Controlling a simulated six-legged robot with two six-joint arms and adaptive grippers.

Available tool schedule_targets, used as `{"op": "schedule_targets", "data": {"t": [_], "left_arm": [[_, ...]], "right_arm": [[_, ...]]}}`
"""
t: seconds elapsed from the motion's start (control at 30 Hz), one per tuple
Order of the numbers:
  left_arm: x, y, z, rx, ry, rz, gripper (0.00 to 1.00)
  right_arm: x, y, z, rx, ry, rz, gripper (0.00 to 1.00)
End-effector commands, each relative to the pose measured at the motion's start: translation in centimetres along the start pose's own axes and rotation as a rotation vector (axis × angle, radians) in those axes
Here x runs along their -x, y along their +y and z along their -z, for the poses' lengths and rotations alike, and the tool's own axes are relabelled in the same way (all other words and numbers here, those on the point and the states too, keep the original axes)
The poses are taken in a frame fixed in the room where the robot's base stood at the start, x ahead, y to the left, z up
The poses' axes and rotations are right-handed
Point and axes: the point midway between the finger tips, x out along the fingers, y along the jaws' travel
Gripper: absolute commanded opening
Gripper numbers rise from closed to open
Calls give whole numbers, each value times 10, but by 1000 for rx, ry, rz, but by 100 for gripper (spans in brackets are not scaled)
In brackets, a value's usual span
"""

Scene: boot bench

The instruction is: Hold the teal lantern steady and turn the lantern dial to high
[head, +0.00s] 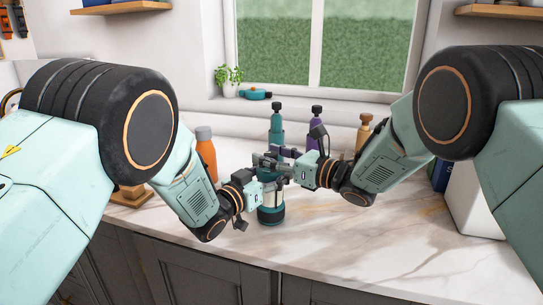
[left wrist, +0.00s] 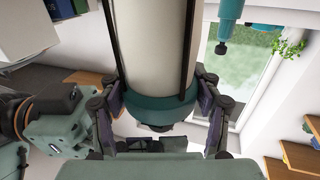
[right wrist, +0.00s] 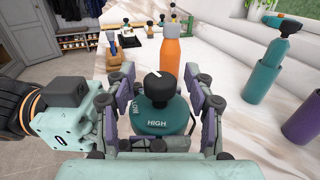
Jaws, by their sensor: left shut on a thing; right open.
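The teal lantern (head: 271,214) stands upright on the marble counter, with a pale body and a teal base. My left gripper (head: 256,180) is shut on it; in the left wrist view its fingers lie on both sides of the lantern's pale, dark-barred body (left wrist: 155,45) near a teal band. In the right wrist view the teal top (right wrist: 163,118) reads HIGH on the near side and LOW at left, with a black knob (right wrist: 153,90) on it. My right gripper (right wrist: 160,78) is open, fingers either side of the knob. The knob's setting is unclear.
An orange bottle (head: 206,155) stands left of the lantern. A teal bottle (head: 276,128), a purple bottle (head: 316,125) and a tan one (head: 364,132) stand behind. A white box (head: 470,205) is at right. The counter's front right is clear.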

Motion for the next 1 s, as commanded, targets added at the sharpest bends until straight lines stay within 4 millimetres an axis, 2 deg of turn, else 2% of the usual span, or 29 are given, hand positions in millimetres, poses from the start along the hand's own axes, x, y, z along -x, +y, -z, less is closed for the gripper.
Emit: {"op": "schedule_targets", "data": {"t": [0.07, 0.67, 1.0], "left_arm": [[0, 0, -1, 1, -2, 0, 19], [0, 0, -1, 1, -2, 0, 19], [0, 0, -1, 1, -2, 0, 19]], "right_arm": [[0, 0, 0, 0, 0, 0, 52], [0, 0, 0, 0, 0, -1, 1], [0, 0, -1, 0, -6, -40, 0]]}}
